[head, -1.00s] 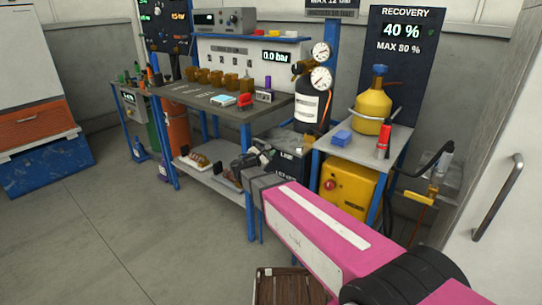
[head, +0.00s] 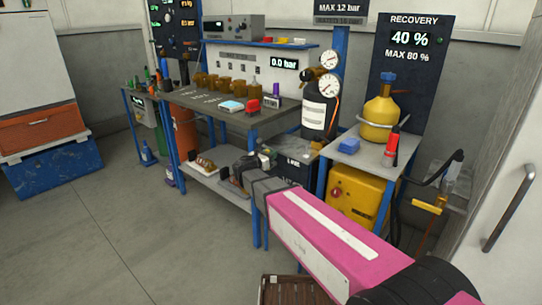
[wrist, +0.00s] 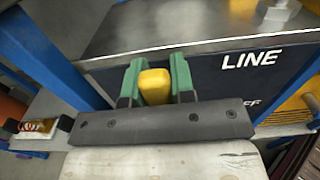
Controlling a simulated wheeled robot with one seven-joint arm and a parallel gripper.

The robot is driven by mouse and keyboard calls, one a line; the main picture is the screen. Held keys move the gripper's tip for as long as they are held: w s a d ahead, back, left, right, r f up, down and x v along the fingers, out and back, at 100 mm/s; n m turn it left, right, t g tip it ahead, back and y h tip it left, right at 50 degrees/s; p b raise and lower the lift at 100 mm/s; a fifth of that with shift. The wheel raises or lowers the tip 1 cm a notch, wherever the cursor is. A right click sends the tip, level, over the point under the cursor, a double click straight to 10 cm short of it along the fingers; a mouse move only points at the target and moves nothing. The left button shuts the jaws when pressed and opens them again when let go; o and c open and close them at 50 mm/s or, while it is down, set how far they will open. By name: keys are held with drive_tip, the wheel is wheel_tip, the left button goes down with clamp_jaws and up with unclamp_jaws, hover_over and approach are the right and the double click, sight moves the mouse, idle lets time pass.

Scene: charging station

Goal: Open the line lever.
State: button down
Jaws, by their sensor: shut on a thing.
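The line lever shows in the wrist view as a short yellow grip (wrist: 154,87), in front of a dark panel (wrist: 225,85) marked LINE. The green fingertips of my gripper (wrist: 157,72) stand on both sides of it and are shut on it. The rest of the lever is hidden behind the gripper. In the head view my gripper (head: 242,172) is at the left side of the dark LINE box (head: 290,168), below the bench top. The lever cannot be made out there.
The workbench (head: 262,119) with brown bottles stands behind and left of my gripper. A black cylinder with gauges (head: 317,112) stands right of it. A side table (head: 350,156) holds a yellow recovery cylinder (head: 380,122), with a yellow machine (head: 352,195) below.

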drive_tip(key=c, duration=1)
unclamp_jaws()
drive_tip(key=shift+o, duration=0.2)
drive_tip(key=v, duration=1)
drive_tip(key=shift+s+a, duration=0.3)
drive_tip(key=shift+s+a, duration=0.1)
